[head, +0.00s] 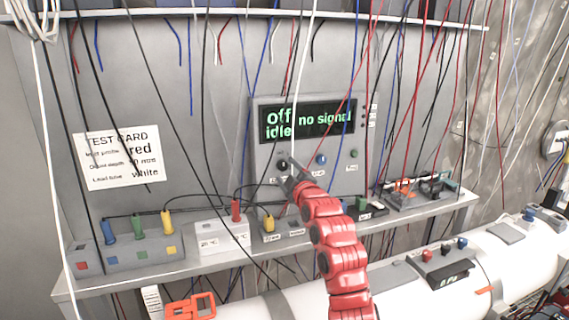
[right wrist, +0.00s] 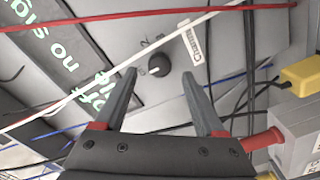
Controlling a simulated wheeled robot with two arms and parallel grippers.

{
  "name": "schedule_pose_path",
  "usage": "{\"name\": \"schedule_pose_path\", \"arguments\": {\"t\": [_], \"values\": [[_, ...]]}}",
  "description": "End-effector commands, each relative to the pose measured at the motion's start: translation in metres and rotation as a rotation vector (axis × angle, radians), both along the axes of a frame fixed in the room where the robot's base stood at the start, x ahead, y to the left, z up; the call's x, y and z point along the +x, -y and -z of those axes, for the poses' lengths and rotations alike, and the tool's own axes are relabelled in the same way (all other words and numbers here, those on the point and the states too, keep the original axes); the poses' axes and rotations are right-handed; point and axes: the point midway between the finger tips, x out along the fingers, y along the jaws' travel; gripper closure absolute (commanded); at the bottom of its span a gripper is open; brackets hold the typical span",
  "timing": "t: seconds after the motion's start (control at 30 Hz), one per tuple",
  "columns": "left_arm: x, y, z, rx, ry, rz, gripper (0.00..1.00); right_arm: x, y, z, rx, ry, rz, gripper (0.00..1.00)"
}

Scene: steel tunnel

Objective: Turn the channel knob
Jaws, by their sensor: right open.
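A grey instrument panel (head: 262,130) stands on the shelf, with a dark display (head: 310,122) reading "Off no signal idle" in green. Below the display are a black knob (head: 282,163), a blue knob (head: 321,159) and a green knob (head: 353,153). My right gripper (head: 291,177) is just in front of the black knob. In the right wrist view the black knob (right wrist: 158,65) shows between and beyond the two open fingertips (right wrist: 158,75), apart from both. A small label (right wrist: 192,42) is beside it, too blurred to read surely. My left gripper is out of view.
Many thin hanging cables cross in front of the panel; a white cable (right wrist: 100,86) and a red one (right wrist: 130,14) pass near the fingers. Boxes with coloured plugs (head: 140,252) line the shelf. A test card (head: 117,157) is on the wall.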

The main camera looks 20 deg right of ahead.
Motion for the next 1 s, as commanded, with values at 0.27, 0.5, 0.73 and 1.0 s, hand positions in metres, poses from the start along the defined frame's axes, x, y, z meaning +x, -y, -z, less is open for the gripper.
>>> {"name": "schedule_pose_path", "arguments": {"t": [0.27,0.5,0.73,1.0], "values": [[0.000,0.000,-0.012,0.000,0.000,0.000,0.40,0.024,0.000,-0.001,0.004,-0.002,0.000,0.28],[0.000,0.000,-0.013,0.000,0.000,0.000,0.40,0.029,-0.001,0.000,0.000,0.000,0.000,0.28],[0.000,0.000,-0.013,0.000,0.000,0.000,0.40,0.028,-0.001,0.000,0.000,0.001,0.001,0.41],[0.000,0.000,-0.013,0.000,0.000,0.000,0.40,0.028,-0.001,0.000,0.001,0.001,0.001,0.89]]}}
